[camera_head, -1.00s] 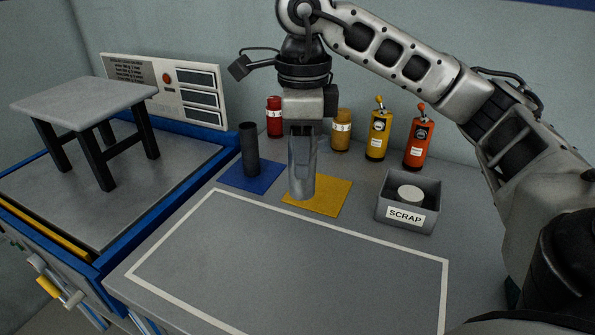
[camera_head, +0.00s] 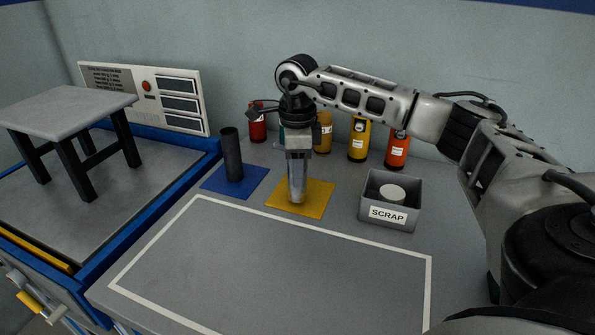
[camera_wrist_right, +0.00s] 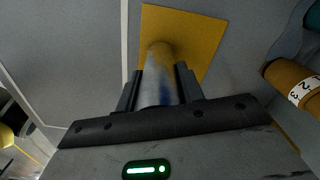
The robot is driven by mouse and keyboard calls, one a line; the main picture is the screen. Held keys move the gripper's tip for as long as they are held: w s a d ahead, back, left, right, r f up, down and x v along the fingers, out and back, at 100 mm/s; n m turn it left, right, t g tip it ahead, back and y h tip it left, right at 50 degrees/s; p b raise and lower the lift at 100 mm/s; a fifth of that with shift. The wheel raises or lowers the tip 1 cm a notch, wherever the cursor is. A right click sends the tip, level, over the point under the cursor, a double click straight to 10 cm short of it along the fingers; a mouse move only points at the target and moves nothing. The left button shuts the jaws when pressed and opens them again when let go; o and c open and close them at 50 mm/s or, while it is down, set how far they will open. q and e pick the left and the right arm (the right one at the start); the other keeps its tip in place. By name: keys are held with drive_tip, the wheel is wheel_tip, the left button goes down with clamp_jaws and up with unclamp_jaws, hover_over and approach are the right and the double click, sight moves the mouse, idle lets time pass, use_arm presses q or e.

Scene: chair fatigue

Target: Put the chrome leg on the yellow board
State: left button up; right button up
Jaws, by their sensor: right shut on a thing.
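The chrome leg (camera_head: 297,190) is a shiny upright cylinder in the head view. My right gripper (camera_head: 298,172) is shut on its upper part from above. The leg's lower end is over the yellow board (camera_head: 318,198), near its middle; I cannot tell for certain whether it touches. In the right wrist view, the leg (camera_wrist_right: 158,75) stands between the two dark fingers of the gripper (camera_wrist_right: 160,87), with the yellow board (camera_wrist_right: 205,45) beyond its end. My left gripper is not in view.
A dark leg (camera_head: 232,157) stands on a blue board (camera_head: 247,182) to the left. A grey SCRAP box (camera_head: 375,214) holding a white round piece is to the right. Several bottles, including an orange one (camera_head: 397,152), line the back. The white-outlined area (camera_head: 270,265) in front is empty.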

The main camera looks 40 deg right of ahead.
drive_tip(key=shift+f, duration=0.55)
drive_tip(key=shift+f, duration=0.2)
drive_tip(key=o, duration=1.1)
drive_tip(key=shift+o, duration=0.2)
wheel_tip(320, 180, up, 12)
drive_tip(key=shift+r, duration=0.25)
